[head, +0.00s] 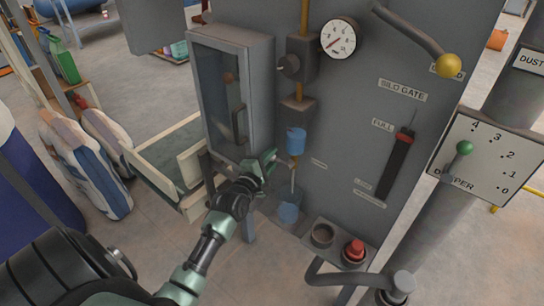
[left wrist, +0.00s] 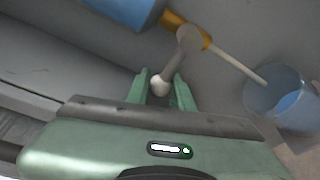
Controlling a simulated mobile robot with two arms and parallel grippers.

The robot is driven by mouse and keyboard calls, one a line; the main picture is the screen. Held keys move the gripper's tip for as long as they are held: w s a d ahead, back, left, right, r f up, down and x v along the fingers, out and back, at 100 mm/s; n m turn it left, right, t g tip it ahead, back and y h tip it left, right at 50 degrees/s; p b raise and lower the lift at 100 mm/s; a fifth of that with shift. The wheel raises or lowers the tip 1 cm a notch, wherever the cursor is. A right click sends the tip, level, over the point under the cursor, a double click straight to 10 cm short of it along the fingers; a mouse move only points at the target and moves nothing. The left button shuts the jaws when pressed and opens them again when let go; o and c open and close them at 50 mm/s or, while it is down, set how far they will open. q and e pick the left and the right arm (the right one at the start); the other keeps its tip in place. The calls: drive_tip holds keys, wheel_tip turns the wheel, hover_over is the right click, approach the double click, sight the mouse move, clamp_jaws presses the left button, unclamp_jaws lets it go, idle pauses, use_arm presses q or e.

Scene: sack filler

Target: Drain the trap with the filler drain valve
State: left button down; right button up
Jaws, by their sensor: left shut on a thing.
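The blue trap bowl (head: 296,141) hangs under the regulator on the grey cabinet; part of it shows at the top of the left wrist view (left wrist: 125,8). Below it is the brass drain valve (left wrist: 207,40) with a grey lever (left wrist: 173,66) ending in a pale knob. My left gripper (head: 268,164) is at the valve, its fingers (left wrist: 160,90) shut on the lever's knob end. A thin pale line, stream or tube, runs from the valve outlet into a clear blue cup (head: 289,212), with blue liquid visible inside (left wrist: 290,104). My right gripper is not in view.
A pressure gauge (head: 338,38) sits above right. A glass-doored box (head: 222,95) stands left of the valve. A red button (head: 354,249) is on a ledge at lower right.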

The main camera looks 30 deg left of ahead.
use_arm(q)
drive_tip(key=shift+d+f+n+h+p, duration=0.1)
drive_tip(key=shift+f+n+h+p, duration=0.4)
drive_tip(key=shift+n, duration=0.3)
drive_tip(key=shift+d+f+n+g+p, duration=0.15)
drive_tip(key=shift+f+n+g+p, duration=0.2)
drive_tip(key=shift+n, duration=0.35)
drive_tip(key=d+f+n+h+p, duration=0.1)
drive_tip(key=n, duration=0.1)
drive_tip(key=d+f+n+h+p, duration=0.1)
drive_tip(key=n, duration=0.1)
drive_tip(key=d+f+n+h+p, duration=0.1)
drive_tip(key=n, duration=0.2)
drive_tip(key=shift+s+d+f+g, duration=0.1)
drive_tip(key=shift+f+g, duration=0.1)
drive_tip(key=shift+g, duration=0.05)
drive_tip(key=shift+s+d+f+n+h+p, duration=0.15)
drive_tip(key=shift+d+n+h+p, duration=0.1)
drive_tip(key=shift+d+n+p, duration=0.4)
drive_tip(key=shift+w+d+f+n+h+p, duration=0.1)
drive_tip(key=shift+d+f+n+h+p, duration=0.15)
drive_tip(key=shift+n, duration=0.6)
drive_tip(key=c, duration=1.2)
unclamp_jaws()
drive_tip(key=shift+c, duration=0.2)
